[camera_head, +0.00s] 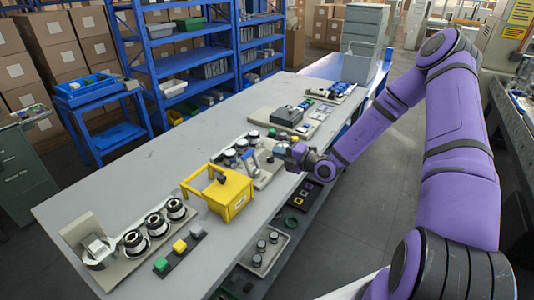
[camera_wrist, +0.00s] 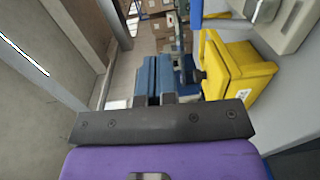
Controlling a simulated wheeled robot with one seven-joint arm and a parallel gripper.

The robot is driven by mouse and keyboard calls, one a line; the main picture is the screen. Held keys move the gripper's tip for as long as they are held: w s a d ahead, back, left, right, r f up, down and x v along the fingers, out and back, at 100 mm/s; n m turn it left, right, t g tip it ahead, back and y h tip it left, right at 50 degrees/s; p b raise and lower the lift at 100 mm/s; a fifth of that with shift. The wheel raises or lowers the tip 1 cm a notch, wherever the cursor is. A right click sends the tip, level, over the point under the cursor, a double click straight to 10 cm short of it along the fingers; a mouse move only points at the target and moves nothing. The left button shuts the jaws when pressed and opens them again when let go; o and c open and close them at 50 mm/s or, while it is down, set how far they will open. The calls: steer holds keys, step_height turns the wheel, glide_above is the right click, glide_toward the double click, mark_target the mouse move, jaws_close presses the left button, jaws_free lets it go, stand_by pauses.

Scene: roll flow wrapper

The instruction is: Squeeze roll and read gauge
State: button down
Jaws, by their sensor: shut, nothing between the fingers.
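My gripper (camera_head: 297,153) is near the right edge of the grey workbench, beside a light fixture with an upright grey-blue part (camera_head: 253,161). It is shut and empty. Dark fingers show small at the middle of the wrist view (camera_wrist: 160,99). Several dark rolls with white tops (camera_head: 242,146) stand behind the fixture. Three larger black-and-white rolls (camera_head: 156,222) stand in a row on a beige plate at the near left. I cannot make out a gauge face or reading in either view.
A yellow box (camera_head: 232,192) stands on the workbench (camera_head: 125,179), left of my gripper; it also shows in the wrist view (camera_wrist: 235,70). Green and yellow blocks (camera_head: 179,246) lie near the front edge. A dark machine (camera_head: 286,116) sits farther back.

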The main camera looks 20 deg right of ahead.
steer(key=shift+s+d+r, duration=0.25)
steer(key=shift+s+d, duration=0.1)
steer(key=shift+s, duration=0.1)
steer(key=shift+s+d+r, duration=0.2)
steer(key=shift+s+d, duration=0.1)
steer(key=shift+s, duration=0.15)
steer(key=s+a+r+n+g, duration=0.55)
steer(key=s+r+n, duration=0.3)
steer(key=n, duration=0.55)
steer(key=s+a+r+n+g, duration=0.5)
steer(key=s+r+n+g, duration=0.3)
steer(key=n, duration=0.5)
steer(key=s+d+r+n+t+h, duration=0.2)
steer(key=s+d+r+n+h, duration=0.2)
steer(key=s+r+n, duration=0.4)
steer(key=s+d+r+n+t+h, duration=0.2)
steer(key=s+d+r+n+h, duration=0.2)
steer(key=s+n, duration=0.7)
step_height(320, 180, up, 4)
steer(key=h, duration=0.2)
steer(key=shift+d+n+t+h, duration=0.3)
steer(key=shift+t, duration=0.05)
